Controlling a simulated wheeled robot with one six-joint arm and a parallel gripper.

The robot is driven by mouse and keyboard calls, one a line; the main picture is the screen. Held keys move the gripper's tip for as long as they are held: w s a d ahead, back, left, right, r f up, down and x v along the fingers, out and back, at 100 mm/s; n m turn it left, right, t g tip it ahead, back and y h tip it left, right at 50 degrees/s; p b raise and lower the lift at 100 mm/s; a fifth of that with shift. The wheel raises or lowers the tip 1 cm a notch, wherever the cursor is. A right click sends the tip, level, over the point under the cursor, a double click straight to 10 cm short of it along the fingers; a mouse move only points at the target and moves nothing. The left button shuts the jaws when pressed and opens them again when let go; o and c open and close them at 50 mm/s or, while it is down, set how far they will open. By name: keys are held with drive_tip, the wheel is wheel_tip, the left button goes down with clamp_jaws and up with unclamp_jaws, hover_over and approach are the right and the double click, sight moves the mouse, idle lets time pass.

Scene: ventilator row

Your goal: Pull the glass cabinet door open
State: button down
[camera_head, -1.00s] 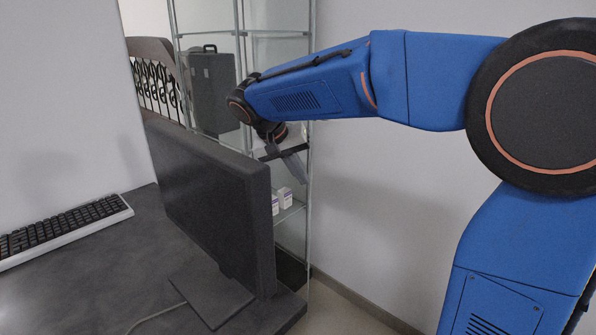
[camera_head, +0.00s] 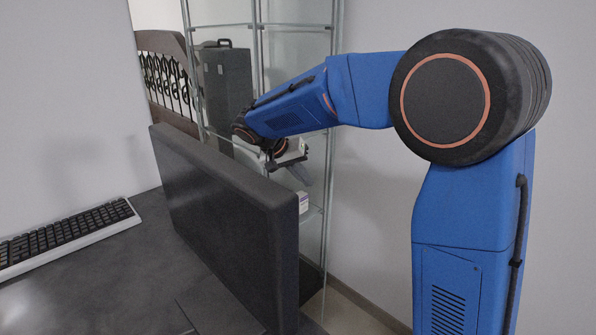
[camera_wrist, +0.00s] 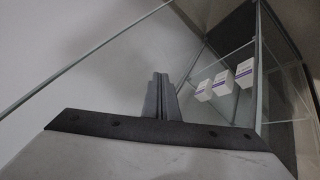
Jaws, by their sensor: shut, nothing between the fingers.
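The glass cabinet (camera_head: 329,130), with thin metal posts and clear shelves, stands behind the monitor in the head view. Its post also shows in the wrist view (camera_wrist: 259,70). My gripper (camera_head: 302,174) is in front of the cabinet, in the head view partly overlapping its shelves. In the wrist view its two fingers (camera_wrist: 160,82) are together with nothing between them. A thin pale bar (camera_wrist: 85,62) runs diagonally at left there. I cannot tell whether it is the door's edge, nor whether the fingers touch the door.
A black monitor (camera_head: 230,225) stands on the dark desk (camera_head: 130,270) beside a keyboard (camera_head: 65,237). Small white boxes (camera_wrist: 222,82) stand on a cabinet shelf. A dark case (camera_head: 225,85) shows through the glass. A bare wall (camera_head: 375,210) is at the right.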

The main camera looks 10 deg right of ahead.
drive_tip(key=shift+s+d+f, duration=0.15)
drive_tip(key=shift+d+f, duration=0.1)
drive_tip(key=shift+d, duration=0.55)
drive_tip(key=shift+s+d+f, duration=0.1)
drive_tip(key=shift+d+f, duration=0.1)
drive_tip(key=shift+d, duration=0.65)
drive_tip(key=shift+s+d+f, duration=0.15)
drive_tip(key=shift+d+f, duration=0.1)
drive_tip(key=shift+d, duration=0.55)
drive_tip(key=d+n+t+y, duration=0.1)
drive_tip(key=d+n, duration=0.3)
drive_tip(key=d, duration=1.8)
drive_tip(key=shift+s+n+t+y, duration=0.3)
drive_tip(key=shift+s+t, duration=0.05)
drive_tip(key=shift+t, duration=0.45)
